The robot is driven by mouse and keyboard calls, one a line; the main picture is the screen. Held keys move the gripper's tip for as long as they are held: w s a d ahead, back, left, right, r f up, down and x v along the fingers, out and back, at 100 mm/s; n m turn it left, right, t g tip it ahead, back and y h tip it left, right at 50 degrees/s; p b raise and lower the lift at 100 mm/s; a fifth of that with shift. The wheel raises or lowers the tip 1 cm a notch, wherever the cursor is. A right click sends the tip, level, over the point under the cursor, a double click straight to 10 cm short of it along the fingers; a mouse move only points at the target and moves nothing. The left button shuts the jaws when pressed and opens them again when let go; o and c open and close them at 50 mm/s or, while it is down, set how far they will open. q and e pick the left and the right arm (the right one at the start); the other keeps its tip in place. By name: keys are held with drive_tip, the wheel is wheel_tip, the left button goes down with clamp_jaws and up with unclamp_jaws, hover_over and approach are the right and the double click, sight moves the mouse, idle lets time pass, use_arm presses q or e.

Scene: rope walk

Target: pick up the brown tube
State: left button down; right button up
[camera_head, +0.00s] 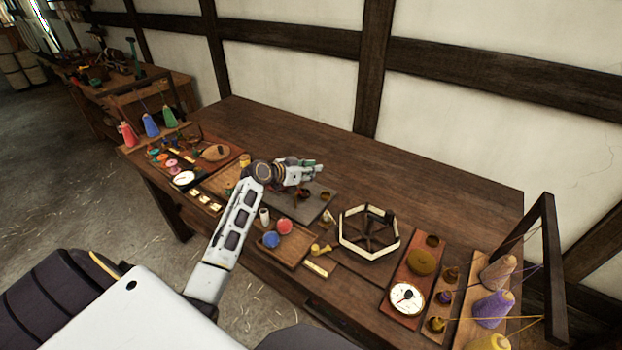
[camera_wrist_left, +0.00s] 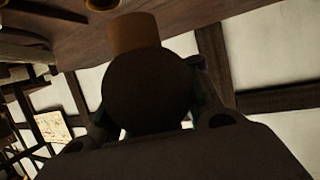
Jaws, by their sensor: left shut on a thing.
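My left gripper (camera_head: 318,172) is above the middle of the workbench, its fingers pointing right. It is shut on the brown tube (camera_wrist_left: 134,32), whose lit brown end shows at the top of the left wrist view. A large dark round shape (camera_wrist_left: 150,92) fills the space between the fingers below that end; it is too dark to tell its details. In the head view I cannot make out the held tube at the fingers. My right gripper is not in view.
Below the gripper are a dark mat (camera_head: 300,210) and small brown cups (camera_head: 326,197). A tray with red and blue balls (camera_head: 270,239), an octagonal frame (camera_head: 370,250) and a dial board (camera_head: 407,297) stand nearby. The bench's back strip (camera_head: 400,180) is clear.

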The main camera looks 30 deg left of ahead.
use_arm(q)
wheel_tip(320, 180, up, 4)
drive_tip(key=shift+r, duration=0.25)
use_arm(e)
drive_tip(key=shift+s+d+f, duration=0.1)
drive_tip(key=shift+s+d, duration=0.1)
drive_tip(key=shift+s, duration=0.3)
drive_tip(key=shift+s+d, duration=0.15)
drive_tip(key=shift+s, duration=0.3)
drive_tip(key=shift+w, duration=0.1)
